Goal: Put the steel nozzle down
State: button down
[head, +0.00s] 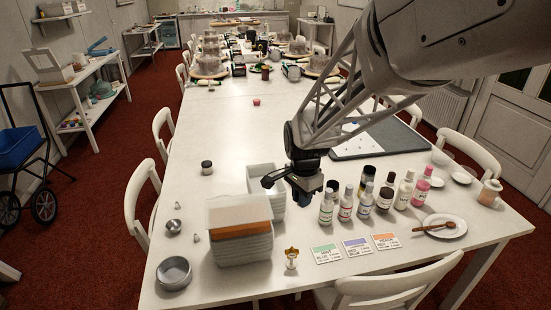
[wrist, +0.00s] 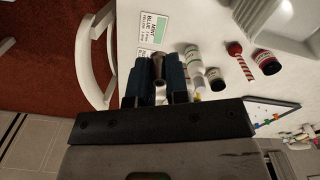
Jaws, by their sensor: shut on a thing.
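My gripper (head: 304,198) hangs over the front part of the white table, just left of a group of bottles. In the wrist view its two dark blue fingers (wrist: 159,82) are closed on the steel nozzle (wrist: 158,68), a small dull metallic tube shape between them. The nozzle is hard to make out in the head view. Two other small grey cone-like pieces stand on the table at the left, one near the stacked tubs (head: 196,237) and one farther back by a small dark jar.
White stacked tubs (head: 243,252) stand left of my gripper, with another white tub (head: 263,178) behind. Several bottles (head: 345,204) stand close on the right. Three colour cards (head: 327,253) and a small figurine (head: 291,258) lie in front. The table's left middle is clear.

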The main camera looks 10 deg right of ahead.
jog(key=w+a+n, duration=0.1)
jog(key=a+n, duration=0.1)
jog(key=a, duration=0.4)
jog(key=w+a+n, duration=0.1)
jog(key=a+n, duration=0.1)
jog(key=a, duration=0.5)
jog(key=w+a+n, duration=0.1)
jog(key=a+n, duration=0.2)
jog(key=a, duration=0.4)
jog(key=shift+w+a, duration=0.1)
jog(key=shift+w, duration=0.2)
jog(key=s+a+n, duration=0.3)
jog(key=a+n, duration=0.3)
jog(key=a, duration=1.3)
send_over(176, 276)
notch_tip(176, 276, down, 10)
jog(key=shift+f, duration=0.55)
jog(key=shift+f, duration=0.2)
jog(key=shift+f, duration=5.3)
